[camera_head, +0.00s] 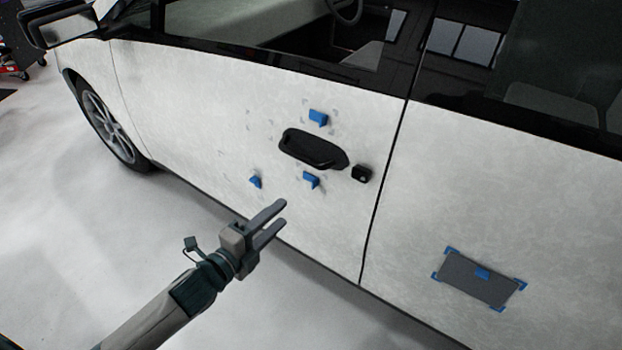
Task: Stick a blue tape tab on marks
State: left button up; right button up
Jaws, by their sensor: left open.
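My left gripper (283,212) is open and empty, below the black door handle (310,149) in the picture and apart from the tabs. Three blue tape tabs are on the white car door: one above the handle (318,117), one below it (311,180) and one lower left (255,181). Faint grey corner marks (247,122) show on the door around and left of the handle. A grey card (458,279) on the rear door has blue tape at its corners and a blue tab (482,273) on its upper middle. My right gripper is out of view.
A dark vertical seam (386,190) parts the two doors. The front wheel (108,125) and side mirror (60,25) are at the left. The pale floor (90,230) is clear.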

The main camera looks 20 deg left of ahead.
pick_arm(q)
jog(key=v, duration=0.3)
jog(key=shift+s+a+r, duration=0.1)
jog(key=shift+s, duration=0.25)
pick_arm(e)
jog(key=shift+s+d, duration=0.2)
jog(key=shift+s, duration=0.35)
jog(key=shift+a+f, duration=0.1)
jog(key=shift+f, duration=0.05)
